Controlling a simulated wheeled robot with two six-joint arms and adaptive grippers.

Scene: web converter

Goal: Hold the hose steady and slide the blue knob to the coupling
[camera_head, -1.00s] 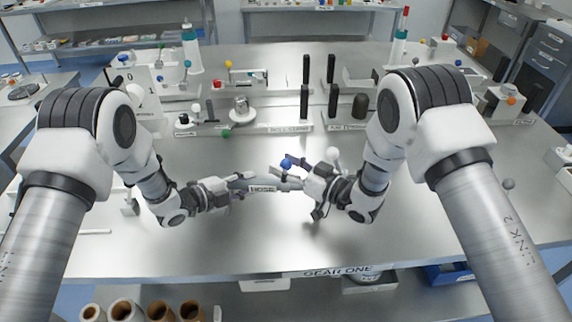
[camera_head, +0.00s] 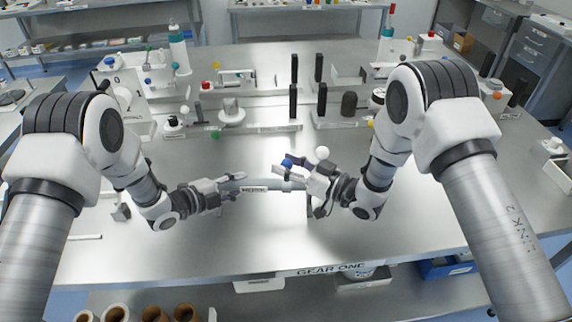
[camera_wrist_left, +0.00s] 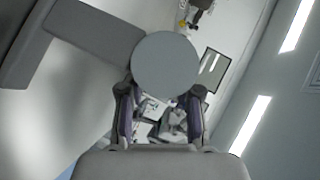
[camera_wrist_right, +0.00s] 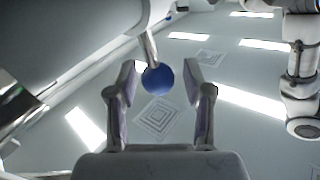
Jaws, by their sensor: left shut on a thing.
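The grey hose (camera_head: 270,185), with a HOSE label, runs left to right between my grippers above the bench. My left gripper (camera_head: 234,187) is shut on its left part. In the left wrist view a round grey disc (camera_wrist_left: 166,65) sits in front of the fingers (camera_wrist_left: 165,105). The blue knob (camera_head: 287,163) is above the hose's right part; it also shows in the right wrist view (camera_wrist_right: 157,78) on a thin stem. My right gripper (camera_head: 278,168) is open around the knob, with a gap at each side. I cannot clearly make out the coupling; my right gripper covers that end.
Black upright posts (camera_head: 293,100) and a rail (camera_head: 265,128) with fixtures stand behind the hose. The steel bench (camera_head: 240,245) is clear in front.

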